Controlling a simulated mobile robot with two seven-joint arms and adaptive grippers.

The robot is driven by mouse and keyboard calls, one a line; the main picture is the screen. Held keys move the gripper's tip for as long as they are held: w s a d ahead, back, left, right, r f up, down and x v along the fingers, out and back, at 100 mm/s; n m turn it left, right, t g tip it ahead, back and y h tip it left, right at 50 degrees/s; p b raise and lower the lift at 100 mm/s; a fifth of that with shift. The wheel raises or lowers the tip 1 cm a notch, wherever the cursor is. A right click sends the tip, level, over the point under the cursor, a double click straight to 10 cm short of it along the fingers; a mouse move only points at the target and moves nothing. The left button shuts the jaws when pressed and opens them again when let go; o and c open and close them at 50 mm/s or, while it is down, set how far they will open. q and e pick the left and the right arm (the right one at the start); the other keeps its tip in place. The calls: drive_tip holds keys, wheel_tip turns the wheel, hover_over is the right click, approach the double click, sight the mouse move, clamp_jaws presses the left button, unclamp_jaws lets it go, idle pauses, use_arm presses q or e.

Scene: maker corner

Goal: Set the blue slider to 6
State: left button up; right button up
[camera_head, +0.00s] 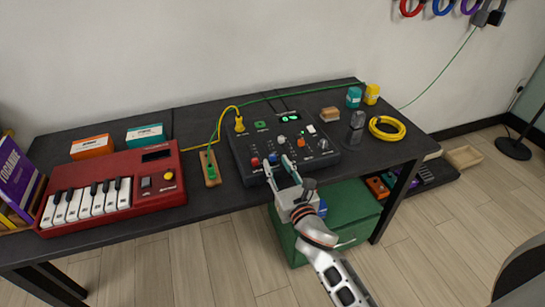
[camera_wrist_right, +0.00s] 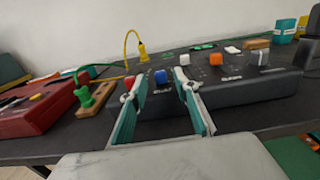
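The black mixer-like panel (camera_head: 243,150) stands on the dark table. Its blue slider cap (camera_head: 273,158) is at the front edge side, just right of a red cap (camera_head: 255,162). In the right wrist view the blue cap (camera_wrist_right: 160,77) shows between the two fingers, beyond them. My right gripper (camera_head: 279,166) is open with teal-padded fingers at the panel's front edge. Nothing shows held between the fingers (camera_wrist_right: 157,98). I cannot tell whether a finger touches the panel. The scale marks are too small to read. My left gripper is not in view.
White (camera_head: 281,139) and orange (camera_head: 301,142) caps stand on the panel beyond the blue one. A red keyboard (camera_head: 160,190) and a wooden block with a green plug (camera_head: 210,172) lie left. A yellow cable coil (camera_head: 387,128) lies right. A green box (camera_head: 345,215) stands below.

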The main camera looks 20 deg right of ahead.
sight(274, 158)
drive_tip(key=shift+w, duration=2.3)
clamp_jaws()
